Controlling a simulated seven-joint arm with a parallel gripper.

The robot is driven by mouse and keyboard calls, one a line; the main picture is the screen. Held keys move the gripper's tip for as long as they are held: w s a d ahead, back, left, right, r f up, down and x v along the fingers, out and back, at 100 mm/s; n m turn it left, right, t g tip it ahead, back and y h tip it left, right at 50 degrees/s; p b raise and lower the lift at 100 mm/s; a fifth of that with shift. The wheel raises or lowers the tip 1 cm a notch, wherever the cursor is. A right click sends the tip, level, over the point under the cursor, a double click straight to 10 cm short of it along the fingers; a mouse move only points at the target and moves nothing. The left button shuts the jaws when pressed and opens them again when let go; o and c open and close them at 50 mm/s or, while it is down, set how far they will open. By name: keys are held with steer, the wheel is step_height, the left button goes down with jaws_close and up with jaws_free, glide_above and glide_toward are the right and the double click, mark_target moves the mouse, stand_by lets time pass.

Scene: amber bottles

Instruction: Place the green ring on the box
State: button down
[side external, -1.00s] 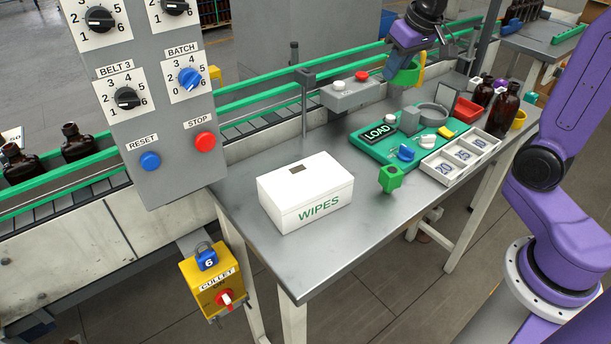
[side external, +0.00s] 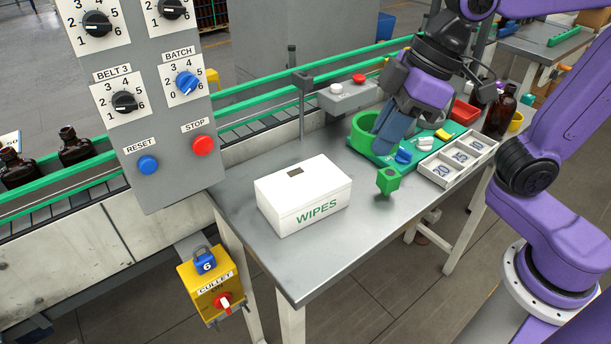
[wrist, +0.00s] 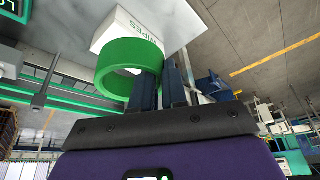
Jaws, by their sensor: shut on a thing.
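The green ring (side external: 361,136) is held by its wall in my gripper (side external: 383,147), above the table at the back edge of the green board. In the wrist view the ring (wrist: 103,72) sits at the left of the dark fingers of my gripper (wrist: 160,85), with its opening visible. The fingers are shut on it. The white box marked WIPES (side external: 318,212) stands on the table, left of and nearer the camera than the ring. Its lid has a small dark slot. In the wrist view the box (wrist: 118,28) shows behind the ring, partly covered by it.
The green board (side external: 382,160) carries loose parts, beside a numbered tray (side external: 437,179). A grey button box (side external: 352,97) stands behind. Brown bottles (side external: 500,110) stand at right.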

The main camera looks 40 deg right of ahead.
steer(key=w+a+f, duration=0.3)
steer(key=w, duration=0.3)
glide_toward(299, 192)
steer(key=shift+w+a+f, duration=0.25)
steer(key=shift+a+f, duration=0.4)
steer(key=shift+a, duration=0.1)
steer(key=shift+w+a+f, duration=0.15)
steer(key=shift+w+f, duration=0.1)
steer(key=shift+f, duration=0.1)
steer(key=shift+w+a+f, duration=0.1)
steer(key=shift+f, duration=1.55)
steer(key=shift+f, duration=0.1)
steer(key=c, duration=1.2)
jaws_free()
steer(key=shift+o, duration=0.2)
steer(key=v, duration=1.2)
